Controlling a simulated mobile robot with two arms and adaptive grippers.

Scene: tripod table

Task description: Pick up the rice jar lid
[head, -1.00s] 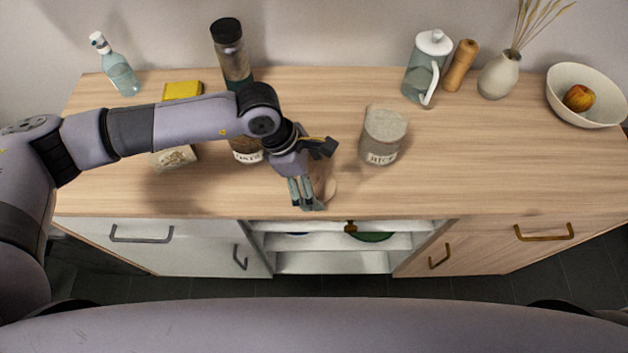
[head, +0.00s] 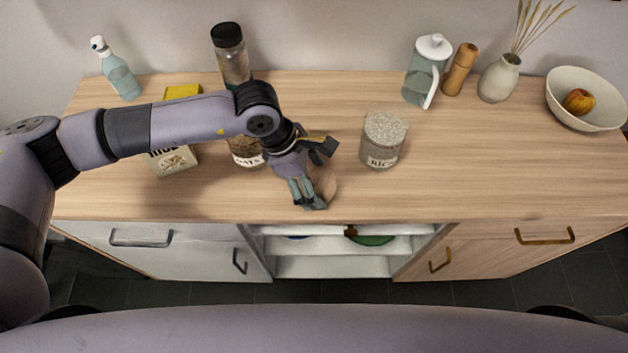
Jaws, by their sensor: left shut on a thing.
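The rice jar (head: 381,148) is a clear jar labelled as rice, standing upright on the counter right of centre. Its top is uncovered and pale grains show inside. The rice jar lid (head: 330,187) looks like a tan wooden disc, partly hidden by my left gripper and close in colour to the counter. My left gripper (head: 321,176) is shut on the lid, with one finger on its near side and one on its far side, left of the jar near the counter's front edge. I cannot tell whether the lid touches the counter. My right gripper is not in view.
An oats jar (head: 247,151) and a rice box (head: 174,161) stand behind and beside my left arm. A dark-capped jar (head: 230,55) and spray bottle (head: 119,76) are farther back. A pitcher (head: 423,75), grinder (head: 460,70), vase (head: 498,78) and bowl (head: 592,113) line the back right. The front right counter is clear.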

